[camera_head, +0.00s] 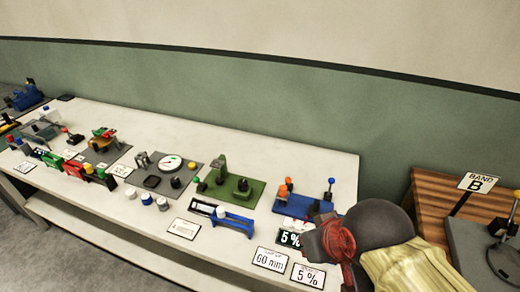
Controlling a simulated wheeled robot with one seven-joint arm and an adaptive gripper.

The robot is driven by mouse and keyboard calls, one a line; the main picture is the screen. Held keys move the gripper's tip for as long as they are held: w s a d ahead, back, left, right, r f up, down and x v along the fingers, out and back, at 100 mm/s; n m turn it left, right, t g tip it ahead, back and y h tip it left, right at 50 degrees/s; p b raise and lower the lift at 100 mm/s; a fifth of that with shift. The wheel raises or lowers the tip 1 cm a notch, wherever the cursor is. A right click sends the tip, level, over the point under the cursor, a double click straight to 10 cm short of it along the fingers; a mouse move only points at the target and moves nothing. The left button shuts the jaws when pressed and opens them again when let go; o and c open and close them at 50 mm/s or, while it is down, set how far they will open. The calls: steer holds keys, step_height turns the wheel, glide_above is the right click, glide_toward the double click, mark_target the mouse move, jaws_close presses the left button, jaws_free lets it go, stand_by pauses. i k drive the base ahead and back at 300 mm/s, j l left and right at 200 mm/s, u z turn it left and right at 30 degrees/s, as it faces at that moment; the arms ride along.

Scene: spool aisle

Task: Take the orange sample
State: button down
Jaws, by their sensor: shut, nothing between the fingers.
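A small orange piece (282,190) stands near the left end of a blue stand (306,205) on the white table. A second orange top (288,180) shows right behind it. They are too small to tell which is a sample. My gripper (335,240), red and dark, is at the lower right, in front of and to the right of the blue stand. It is shut and holds nothing. It is apart from the orange pieces in the picture. My arm hides part of the table's right end.
A blue-knobbed stick (331,181) rises at the stand's right. A green fixture (225,185), a round dial (170,162) and several small items fill the table leftward. Signs (308,276) line the front edge. A wooden crate (435,200) and a band B sign (480,183) are at right.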

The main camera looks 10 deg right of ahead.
mark_target(283, 188)
steer(key=i+j+z, duration=0.25)
steer(key=j+z, duration=0.5)
steer(key=i+j, duration=0.05)
